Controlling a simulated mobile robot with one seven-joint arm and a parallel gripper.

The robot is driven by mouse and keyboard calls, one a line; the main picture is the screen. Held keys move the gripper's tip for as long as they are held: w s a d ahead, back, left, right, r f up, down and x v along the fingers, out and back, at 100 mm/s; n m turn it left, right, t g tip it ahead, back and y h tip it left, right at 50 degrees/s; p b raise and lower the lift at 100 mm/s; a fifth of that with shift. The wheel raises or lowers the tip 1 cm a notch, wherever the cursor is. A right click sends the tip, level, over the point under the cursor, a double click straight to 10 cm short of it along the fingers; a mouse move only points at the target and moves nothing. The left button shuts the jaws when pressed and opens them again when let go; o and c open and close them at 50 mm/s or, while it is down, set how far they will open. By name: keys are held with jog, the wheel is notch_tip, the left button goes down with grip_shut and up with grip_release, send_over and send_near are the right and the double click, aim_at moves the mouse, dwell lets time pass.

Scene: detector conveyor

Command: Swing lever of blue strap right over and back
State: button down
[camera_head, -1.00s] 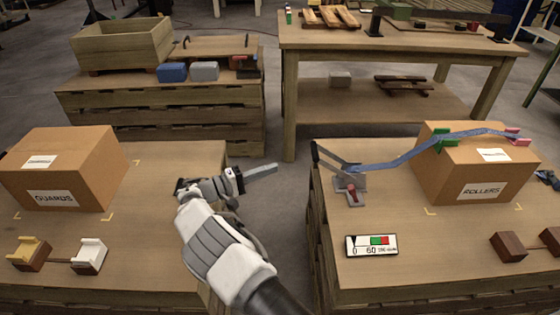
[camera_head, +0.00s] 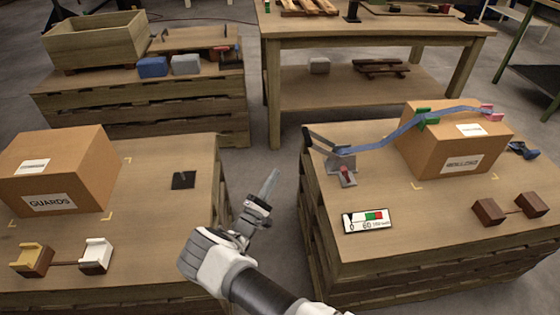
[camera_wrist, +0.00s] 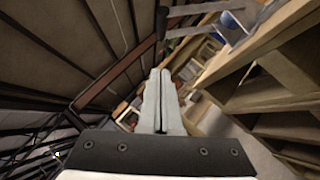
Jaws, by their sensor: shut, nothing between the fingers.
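The blue strap (camera_head: 396,134) runs over the top of the ROLLERS box (camera_head: 457,156) on the right table, through green and pink corner pieces. Its left end meets a grey ratchet base (camera_head: 340,161) with a dark-ended lever (camera_head: 318,138) that points up and left. A grey bracket with a red part (camera_head: 347,177) sits just in front of the base. My gripper (camera_head: 269,183) is over the gap between the two tables, left of the lever and apart from it. Its fingers are together and empty; they also show in the wrist view (camera_wrist: 161,100).
A gauge card (camera_head: 366,220) and brown blocks (camera_head: 510,207) lie on the right table. The left table holds the GUARDS box (camera_head: 57,172), a black plate (camera_head: 183,180) and yellow and white corner pieces. Low pallets and a workbench (camera_head: 380,35) stand behind.

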jog(key=s+d+r+b+x, duration=0.1)
jog(key=d+x, duration=0.1)
jog(key=x, duration=1)
jog(key=shift+s+r+b, duration=0.15)
jog(key=shift+s+b, duration=0.15)
jog(key=shift+b, duration=0.1)
jog(key=shift+r, duration=0.1)
jog(key=shift+d+r+m+g+p, duration=0.4)
jog(key=shift+r+m+p, duration=0.1)
jog(key=shift+p, duration=0.3)
jog(key=shift+a, duration=0.1)
